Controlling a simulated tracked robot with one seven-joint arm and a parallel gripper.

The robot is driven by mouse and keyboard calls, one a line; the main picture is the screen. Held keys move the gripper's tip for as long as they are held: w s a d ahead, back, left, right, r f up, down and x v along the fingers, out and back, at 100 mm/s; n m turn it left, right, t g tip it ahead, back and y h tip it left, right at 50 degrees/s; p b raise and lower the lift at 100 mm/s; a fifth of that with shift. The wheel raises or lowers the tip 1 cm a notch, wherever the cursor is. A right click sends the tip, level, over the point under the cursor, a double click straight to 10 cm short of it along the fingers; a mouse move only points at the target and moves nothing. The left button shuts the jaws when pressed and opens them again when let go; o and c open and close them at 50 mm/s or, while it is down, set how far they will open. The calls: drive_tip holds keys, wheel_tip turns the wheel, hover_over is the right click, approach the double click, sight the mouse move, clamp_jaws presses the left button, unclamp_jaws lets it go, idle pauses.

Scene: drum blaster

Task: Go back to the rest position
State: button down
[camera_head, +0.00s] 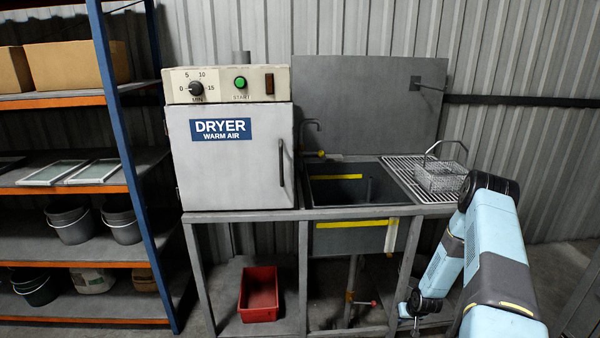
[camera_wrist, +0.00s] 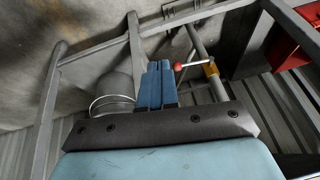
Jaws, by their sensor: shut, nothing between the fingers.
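My gripper (camera_wrist: 157,78) shows in the wrist view as two blue fingers pressed together, with nothing between them. It is apart from the things around it. In the head view my light blue arm is bent at the right, in front of the bench, reaching down low; I cannot make out the fingers there.
A grey bench holds the closed dryer (camera_head: 230,150), a sink (camera_head: 352,190) and a wire basket (camera_head: 440,177) on a draining rack. A red bin (camera_head: 259,293) sits on the lower shelf, also in the wrist view (camera_wrist: 292,42). A red-knobbed valve handle (camera_wrist: 179,66) appears close to the fingers.

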drive_tip(key=w+a+r+h, duration=0.1)
drive_tip(key=w+r, duration=0.1)
drive_tip(key=r, duration=1.6)
drive_tip(key=w+a+r+h, duration=0.1)
drive_tip(key=r, duration=1.7)
drive_tip(key=w+a+v, duration=0.1)
drive_tip(key=a+v, duration=0.2)
drive_tip(key=v, duration=1.1)
drive_tip(key=s+a+r, duration=0.3)
drive_tip(key=s+r, duration=0.4)
drive_tip(key=r, duration=0.1)
drive_tip(key=s+a+r, duration=0.3)
drive_tip(key=s+r, duration=0.5)
drive_tip(key=s+a+r, duration=0.2)
drive_tip(key=s+r, duration=0.1)
drive_tip(key=s, duration=0.7)
drive_tip(key=s+a+r+t, duration=0.1)
drive_tip(key=s+a+r, duration=0.1)
drive_tip(key=s, duration=0.7)
drive_tip(key=shift+s+a+r+y, duration=0.35)
drive_tip(key=shift+a+r+y, duration=0.05)
drive_tip(key=shift+a, duration=0.1)
drive_tip(key=c, duration=1.8)
unclamp_jaws()
